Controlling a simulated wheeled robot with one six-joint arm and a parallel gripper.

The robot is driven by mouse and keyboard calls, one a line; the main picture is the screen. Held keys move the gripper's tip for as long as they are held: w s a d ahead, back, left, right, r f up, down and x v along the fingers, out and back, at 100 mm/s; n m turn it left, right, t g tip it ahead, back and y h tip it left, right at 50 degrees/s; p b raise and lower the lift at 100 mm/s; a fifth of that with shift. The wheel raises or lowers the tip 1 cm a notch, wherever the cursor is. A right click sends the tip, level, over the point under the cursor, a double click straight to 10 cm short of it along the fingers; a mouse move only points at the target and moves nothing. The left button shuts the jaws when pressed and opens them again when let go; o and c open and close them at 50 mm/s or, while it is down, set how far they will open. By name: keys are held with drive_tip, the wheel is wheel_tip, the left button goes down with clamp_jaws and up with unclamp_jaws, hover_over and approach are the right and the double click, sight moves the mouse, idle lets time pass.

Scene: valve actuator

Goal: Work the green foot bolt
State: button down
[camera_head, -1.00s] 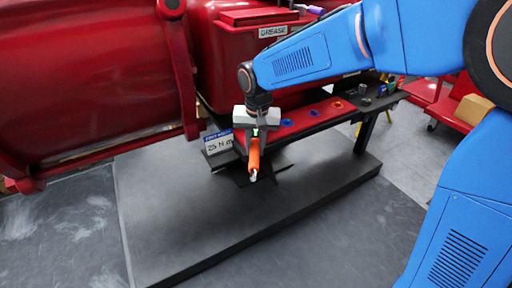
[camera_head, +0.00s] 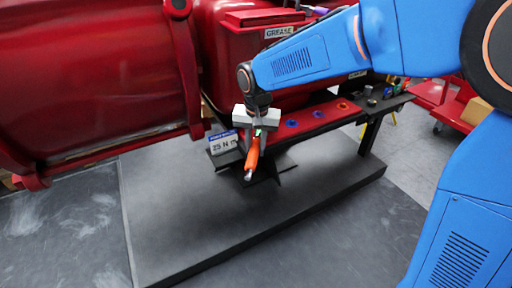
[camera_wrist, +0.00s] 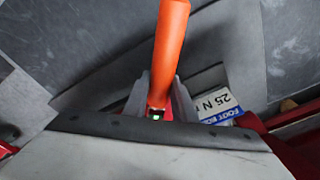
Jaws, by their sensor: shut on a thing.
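My gripper (camera_head: 257,134) is shut on an orange-handled tool (camera_head: 252,154), which hangs tilted with its metal tip (camera_head: 248,175) pointing down. In the wrist view the orange handle (camera_wrist: 170,45) runs up from between my fingers (camera_wrist: 157,105). A white and blue label (camera_head: 223,142) reading "25 N m" stands just left of the gripper; in the wrist view its plate (camera_wrist: 220,105) shows the words "FOOT BO". The tool tip is in front of a dark foot bracket (camera_head: 265,170) and looks apart from it.
A large red cylinder (camera_head: 85,80) fills the left. A red box marked GREASE (camera_head: 250,40) stands behind my arm. A dark bench with a red strip and coloured rings (camera_head: 315,115) runs right. The grey plinth (camera_head: 220,220) in front is clear.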

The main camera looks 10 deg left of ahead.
drive_tip(key=shift+w+a+r, duration=0.1)
drive_tip(key=shift+a+r, duration=0.05)
drive_tip(key=shift+r, duration=0.1)
drive_tip(key=shift+r, duration=2.3)
